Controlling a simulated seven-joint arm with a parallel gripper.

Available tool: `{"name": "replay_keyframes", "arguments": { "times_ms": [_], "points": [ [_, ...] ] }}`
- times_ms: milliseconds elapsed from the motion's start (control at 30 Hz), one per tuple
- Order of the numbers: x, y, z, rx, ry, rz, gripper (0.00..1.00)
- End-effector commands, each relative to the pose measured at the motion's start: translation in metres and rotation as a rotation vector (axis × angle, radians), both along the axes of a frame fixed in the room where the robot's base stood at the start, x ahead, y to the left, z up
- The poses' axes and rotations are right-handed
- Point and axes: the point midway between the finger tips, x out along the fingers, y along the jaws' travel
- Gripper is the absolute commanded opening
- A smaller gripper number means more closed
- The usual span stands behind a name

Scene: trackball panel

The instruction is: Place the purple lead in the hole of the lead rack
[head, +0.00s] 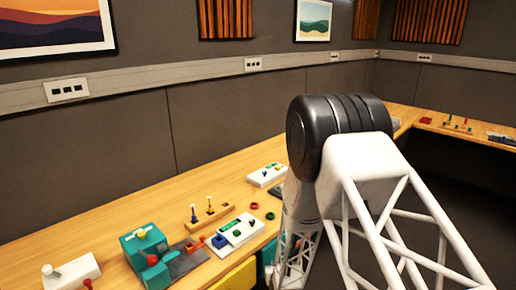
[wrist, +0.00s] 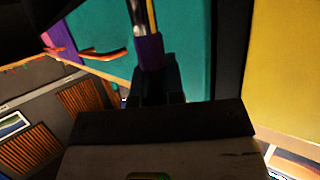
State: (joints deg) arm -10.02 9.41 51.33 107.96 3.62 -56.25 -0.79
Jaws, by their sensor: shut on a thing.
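The purple lead (wrist: 150,52) is between the dark fingers of my gripper (wrist: 153,75) in the wrist view. My gripper is shut on it. A metallic part and a yellow strip continue from the purple part toward the top edge of that view. In the head view my arm hides the gripper and the held lead. A wooden bar with two upright pegs (head: 213,215), which looks like the lead rack, stands on the desk left of my arm. Its holes are too small to make out. I cannot tell the lead's distance from it.
A teal box with a yellow ball (head: 143,238), white panels (head: 240,232) and small rings (head: 270,216) lie on the wooden desk (head: 125,224). Teal and yellow surfaces (wrist: 285,60) fill much of the wrist view. Bare desk lies along the wall.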

Motion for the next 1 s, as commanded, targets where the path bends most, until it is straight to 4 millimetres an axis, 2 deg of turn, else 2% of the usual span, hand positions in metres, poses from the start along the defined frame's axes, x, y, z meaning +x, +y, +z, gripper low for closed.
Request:
{"name": "replay_keyframes", "arguments": {
  "times_ms": [600,800,1000],
  "points": [
    [0.055,-0.073,-0.086,0.000,0.003,-0.074,0.00],
    [0.067,-0.096,-0.112,0.000,0.002,-0.099,0.00],
    [0.072,-0.110,-0.128,0.000,0.002,-0.114,0.00]
  ]
}}
